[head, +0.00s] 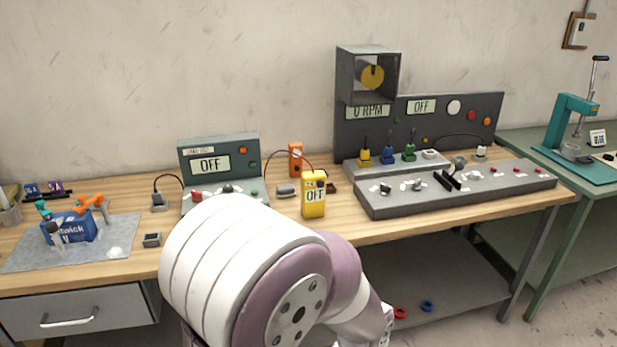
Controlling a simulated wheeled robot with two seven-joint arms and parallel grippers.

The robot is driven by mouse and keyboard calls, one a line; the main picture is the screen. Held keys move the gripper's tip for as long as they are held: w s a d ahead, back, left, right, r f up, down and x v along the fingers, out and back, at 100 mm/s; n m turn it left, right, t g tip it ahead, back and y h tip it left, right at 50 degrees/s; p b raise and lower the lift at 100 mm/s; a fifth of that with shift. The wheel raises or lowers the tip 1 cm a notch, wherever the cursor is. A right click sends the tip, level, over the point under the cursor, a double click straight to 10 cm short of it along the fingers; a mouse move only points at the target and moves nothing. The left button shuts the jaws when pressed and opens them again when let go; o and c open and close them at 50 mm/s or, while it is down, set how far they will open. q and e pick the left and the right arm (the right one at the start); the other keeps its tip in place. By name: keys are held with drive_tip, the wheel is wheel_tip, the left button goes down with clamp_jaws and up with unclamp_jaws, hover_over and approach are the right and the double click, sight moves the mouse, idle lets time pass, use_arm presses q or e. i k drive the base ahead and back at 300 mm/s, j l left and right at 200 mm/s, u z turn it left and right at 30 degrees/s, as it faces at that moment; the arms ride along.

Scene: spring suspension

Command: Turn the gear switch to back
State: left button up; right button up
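The long grey control panel (470,199) lies on the right part of the wooden bench. It carries small knobs, among them a dark one (385,188) and a grey one (418,185), plus a black fork-shaped piece (447,180) and several red buttons. The labels are too small to read, so I cannot tell which control is the gear switch or its position. The dark upright board (350,140) behind shows 0 RPM and OFF. My arm fills the lower middle; neither gripper shows.
A yellow multimeter (314,207) reading OFF and an orange device (295,160) stand left of the panel. A green-grey power supply (222,143) reads OFF. A blue box (70,228) with tools sits at the left. A teal press (575,125) stands at far right.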

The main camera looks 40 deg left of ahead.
sight(415, 186)
drive_tip(key=u, duration=0.75)
